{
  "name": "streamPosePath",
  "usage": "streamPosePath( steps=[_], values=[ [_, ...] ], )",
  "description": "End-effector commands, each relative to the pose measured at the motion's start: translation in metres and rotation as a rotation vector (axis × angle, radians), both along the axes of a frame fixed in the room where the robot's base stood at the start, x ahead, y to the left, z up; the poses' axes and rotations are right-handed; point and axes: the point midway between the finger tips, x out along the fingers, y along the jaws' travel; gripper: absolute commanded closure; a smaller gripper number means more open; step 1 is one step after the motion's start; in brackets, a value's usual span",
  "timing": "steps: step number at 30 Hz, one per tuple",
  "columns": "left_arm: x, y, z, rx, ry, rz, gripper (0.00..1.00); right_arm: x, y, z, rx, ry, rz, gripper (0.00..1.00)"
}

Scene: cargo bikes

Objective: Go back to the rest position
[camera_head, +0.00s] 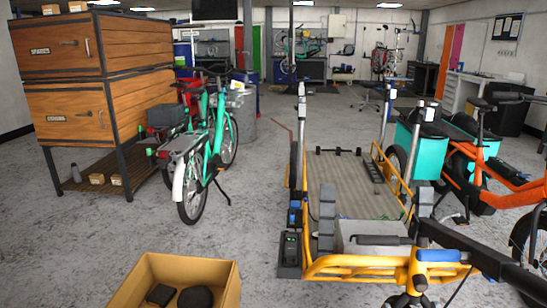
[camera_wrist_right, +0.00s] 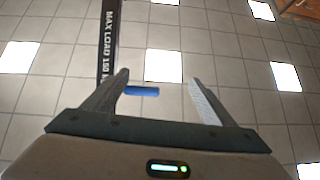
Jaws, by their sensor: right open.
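My right gripper (camera_wrist_right: 159,78) shows in the right wrist view with its two grey fingers spread apart and nothing between their tips. It faces the tiled ceiling and its bright light panels. A dark beam lettered "MAX LOAD 150" (camera_wrist_right: 107,40) runs beyond the left finger. A small blue bar (camera_wrist_right: 141,91) shows between the fingers, farther off; I cannot tell what it belongs to. In the head view I cannot pick out my right gripper with certainty among the bike parts. My left gripper is not in view.
A yellow cargo bike (camera_head: 330,270) with a flat bed stands close in front. An open cardboard box (camera_head: 218,270) holding dark items is at the lower front. A teal bike (camera_head: 207,150), wooden cabinets (camera_head: 75,110) and an orange bike (camera_head: 480,165) flank it. Open floor (camera_head: 250,215) lies between.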

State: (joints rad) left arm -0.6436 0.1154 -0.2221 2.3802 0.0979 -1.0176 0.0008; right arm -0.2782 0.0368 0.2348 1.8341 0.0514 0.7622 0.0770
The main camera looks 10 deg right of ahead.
Motion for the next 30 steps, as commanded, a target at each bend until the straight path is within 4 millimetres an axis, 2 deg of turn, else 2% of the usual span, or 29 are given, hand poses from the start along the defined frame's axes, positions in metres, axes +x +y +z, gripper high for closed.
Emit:
streamPosePath(
  steps=[3, 7, 11, 14, 17, 21, 24, 30],
  values=[
    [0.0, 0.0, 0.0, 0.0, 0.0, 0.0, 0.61, 0.013, 0.021, -0.023, 0.03, 0.175, 0.045, 0.22],
    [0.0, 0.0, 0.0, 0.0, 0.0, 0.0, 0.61, 0.021, 0.048, -0.053, 0.056, 0.375, 0.095, 0.22],
    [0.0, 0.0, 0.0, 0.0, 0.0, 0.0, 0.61, 0.018, 0.077, -0.087, 0.073, 0.575, 0.146, 0.22],
    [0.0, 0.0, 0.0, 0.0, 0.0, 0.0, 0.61, 0.009, 0.102, -0.113, 0.083, 0.732, 0.188, 0.22],
    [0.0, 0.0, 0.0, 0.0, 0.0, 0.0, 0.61, -0.008, 0.126, -0.139, 0.086, 0.888, 0.23, 0.22],
    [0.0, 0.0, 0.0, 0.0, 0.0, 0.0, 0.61, -0.041, 0.16, -0.172, 0.08, 1.106, 0.29, 0.22],
    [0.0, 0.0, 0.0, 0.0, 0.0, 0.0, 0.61, -0.067, 0.179, -0.189, 0.072, 1.234, 0.326, 0.22],
    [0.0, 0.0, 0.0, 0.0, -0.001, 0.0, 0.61, -0.106, 0.203, -0.209, 0.057, 1.404, 0.376, 0.22]
  ],
)
